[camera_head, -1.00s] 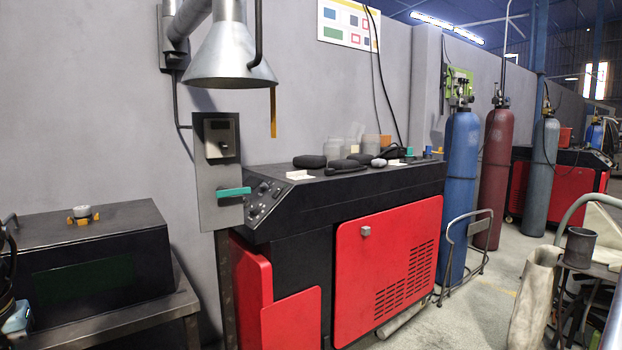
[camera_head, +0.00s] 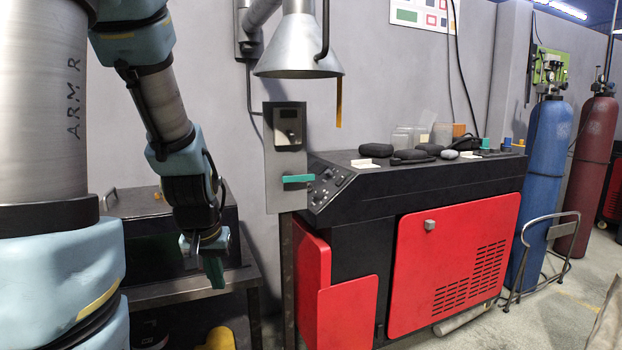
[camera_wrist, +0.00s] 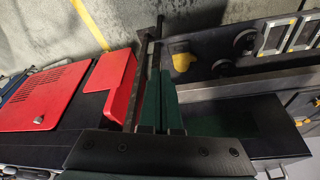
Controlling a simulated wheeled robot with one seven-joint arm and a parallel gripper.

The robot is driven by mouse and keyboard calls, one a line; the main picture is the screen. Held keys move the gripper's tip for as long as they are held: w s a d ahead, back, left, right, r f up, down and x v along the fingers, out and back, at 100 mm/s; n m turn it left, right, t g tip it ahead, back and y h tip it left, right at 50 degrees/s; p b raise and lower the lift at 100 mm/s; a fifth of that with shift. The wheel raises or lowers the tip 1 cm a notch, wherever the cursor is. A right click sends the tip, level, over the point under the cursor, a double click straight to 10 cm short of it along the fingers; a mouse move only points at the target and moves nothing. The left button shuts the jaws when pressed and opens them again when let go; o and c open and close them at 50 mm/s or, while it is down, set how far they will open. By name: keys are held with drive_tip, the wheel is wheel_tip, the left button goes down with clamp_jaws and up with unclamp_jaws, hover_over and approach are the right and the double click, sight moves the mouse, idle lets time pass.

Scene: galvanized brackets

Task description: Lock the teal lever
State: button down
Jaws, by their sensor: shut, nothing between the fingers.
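The teal lever (camera_head: 298,178) is a short horizontal bar on a grey metal plate (camera_head: 279,202) to the left of the red and black machine in the head view. A dark box with a small window sits above it on the same plate. My gripper (camera_head: 217,278) hangs pointing down, left of and lower than the lever and clearly apart from it. In the wrist view my gripper's dark green fingers (camera_wrist: 160,88) are together with nothing between them. I do not see the lever in the wrist view.
A red and black machine (camera_head: 460,245) stands right of the plate, with dark pads on its top. A metal fume hood (camera_head: 298,55) hangs above the lever. A black box on a low table stands behind my arm. The space before the lever looks clear.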

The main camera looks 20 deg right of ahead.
drive_tip(key=w+d+m+t+h+b, duration=0.3)
drive_tip(key=w+d+t+b, duration=0.15)
drive_tip(key=w+d, duration=0.8)
drive_tip(key=w+d+r+n+t+y+b, duration=0.3)
drive_tip(key=w+d+r+t+b, duration=0.2)
drive_tip(key=w+d+t, duration=0.2)
drive_tip(key=w+d+r+n+t+y+b, duration=0.3)
drive_tip(key=w+d+r+t, duration=0.3)
drive_tip(key=w+d, duration=0.2)
drive_tip(key=shift+d+r+n+t+b, duration=0.2)
drive_tip(key=shift+d+n+t+b, duration=0.2)
drive_tip(key=shift+d+b, duration=0.65)
drive_tip(key=shift+d, duration=0.1)
wheel_tip(320, 180, up, 3)
drive_tip(key=p, duration=0.4)
hover_over(297, 177)
drive_tip(key=s+d, duration=0.1)
drive_tip(key=d, duration=0.3)
drive_tip(key=shift+a+f+p, duration=0.15)
drive_tip(key=shift+f+p, duration=0.15)
drive_tip(key=shift+f, duration=1.55)
